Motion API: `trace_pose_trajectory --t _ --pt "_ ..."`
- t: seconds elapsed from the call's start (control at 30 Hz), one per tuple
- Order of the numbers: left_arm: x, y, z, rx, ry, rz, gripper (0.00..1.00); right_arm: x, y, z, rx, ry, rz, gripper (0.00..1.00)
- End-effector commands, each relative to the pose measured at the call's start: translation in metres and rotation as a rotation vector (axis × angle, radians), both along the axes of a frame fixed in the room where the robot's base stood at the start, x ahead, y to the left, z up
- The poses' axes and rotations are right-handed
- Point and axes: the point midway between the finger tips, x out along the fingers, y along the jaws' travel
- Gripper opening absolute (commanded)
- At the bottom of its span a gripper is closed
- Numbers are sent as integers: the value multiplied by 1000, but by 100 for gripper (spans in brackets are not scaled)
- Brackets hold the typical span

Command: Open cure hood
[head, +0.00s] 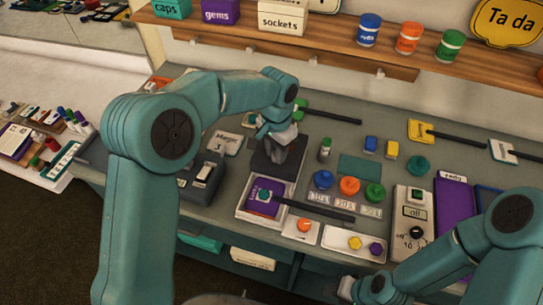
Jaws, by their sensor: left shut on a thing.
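The cure hood appears to be the dark grey boxy piece (262,160) near the middle of the bench, just behind a white tray (245,212). My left gripper (283,142) reaches down over it and is shut at its top. The gripper covers much of the piece, so the exact grip and how far the hood is open cannot be made out. My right gripper (348,288) is low at the bottom of the view, in front of the bench edge and away from the hood. Its fingers are too small and partly hidden to read.
The white tray holds a purple box (265,192). A dark bar (318,208) lies to its right. Blue (323,180), orange (349,186) and green (374,193) round lids stand beyond it. A grey device with switches (200,178) is left of the hood. A shelf (290,40) runs above.

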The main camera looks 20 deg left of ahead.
Motion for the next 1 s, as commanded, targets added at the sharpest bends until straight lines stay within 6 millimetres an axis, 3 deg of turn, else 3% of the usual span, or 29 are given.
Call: trace_pose_trajectory --t 0.37,0.4,0.47,0.8,1.0 --pt "7 -1 1 -2 -3 1 0 0 0 3 0 0 0 43" --pt "7 0 1 -2 -3 1 33 0 0 3 0 0 0 43" --pt "7 0 1 -2 -3 1 53 0 0 3 0 0 0 43" --pt "8 0 3 -1 -3 1 53 0 0 3 0 0 0 43" --pt "9 0 34 -2 -8 1 53 0 0 -3 0 0 0 43"
